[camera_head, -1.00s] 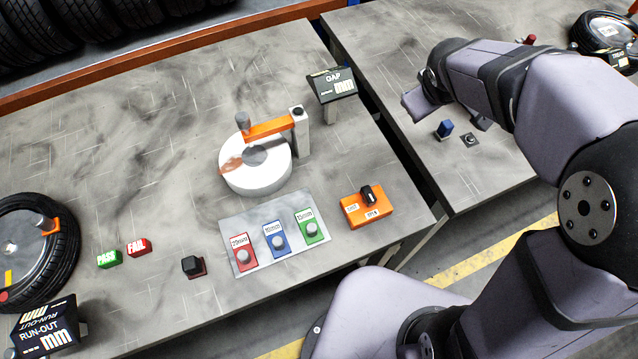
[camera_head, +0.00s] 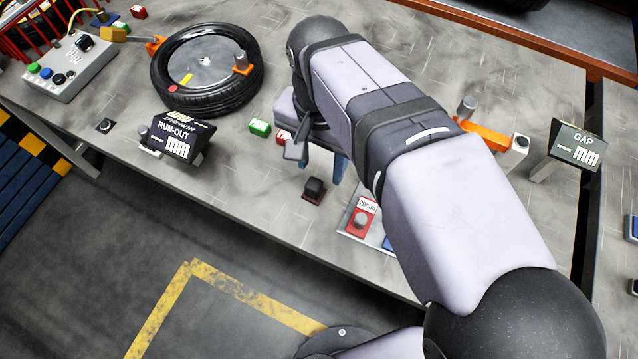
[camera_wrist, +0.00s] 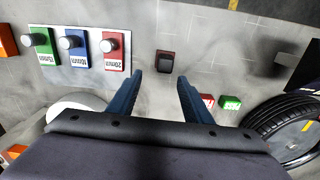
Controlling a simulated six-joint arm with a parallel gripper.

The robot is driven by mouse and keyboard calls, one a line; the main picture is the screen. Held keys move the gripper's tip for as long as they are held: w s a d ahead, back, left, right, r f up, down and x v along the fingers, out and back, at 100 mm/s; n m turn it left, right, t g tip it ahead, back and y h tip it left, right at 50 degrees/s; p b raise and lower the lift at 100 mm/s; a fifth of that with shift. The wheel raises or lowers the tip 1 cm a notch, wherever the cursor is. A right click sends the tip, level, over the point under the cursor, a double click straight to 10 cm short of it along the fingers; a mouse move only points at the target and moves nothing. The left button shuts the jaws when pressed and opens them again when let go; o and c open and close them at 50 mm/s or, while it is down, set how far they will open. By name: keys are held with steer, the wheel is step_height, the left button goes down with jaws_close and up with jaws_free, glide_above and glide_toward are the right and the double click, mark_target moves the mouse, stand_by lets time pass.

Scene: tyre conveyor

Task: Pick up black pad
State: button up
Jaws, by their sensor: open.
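The black pad (camera_head: 314,187) is a small black block on a dark reddish square base, standing on the grey table near its front edge. In the wrist view the black pad (camera_wrist: 166,62) lies just beyond my fingertips, roughly in line with the space between them. My gripper (camera_wrist: 161,78) is open with two blue fingers and nothing between them. In the head view my arm partly covers the gripper, and a blue finger shows above and to the right of the pad. The fingers look apart from the pad.
A red 20mm block (camera_wrist: 117,50), blue block (camera_wrist: 80,47) and green block (camera_wrist: 43,46) stand in a row beside the pad. A green PASS block (camera_head: 260,128), a tyre (camera_head: 160,83) and the RUN-OUT display (camera_head: 178,138) are to the left. Table left of the pad is clear.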

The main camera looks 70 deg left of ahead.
mark_target(313, 185)
steer(key=shift+s, duration=0.8)
steer(key=shift+d+f+p, duration=0.15)
steer(key=shift+f+p, duration=0.55)
steer(key=shift+f, duration=3)
jaws_close()
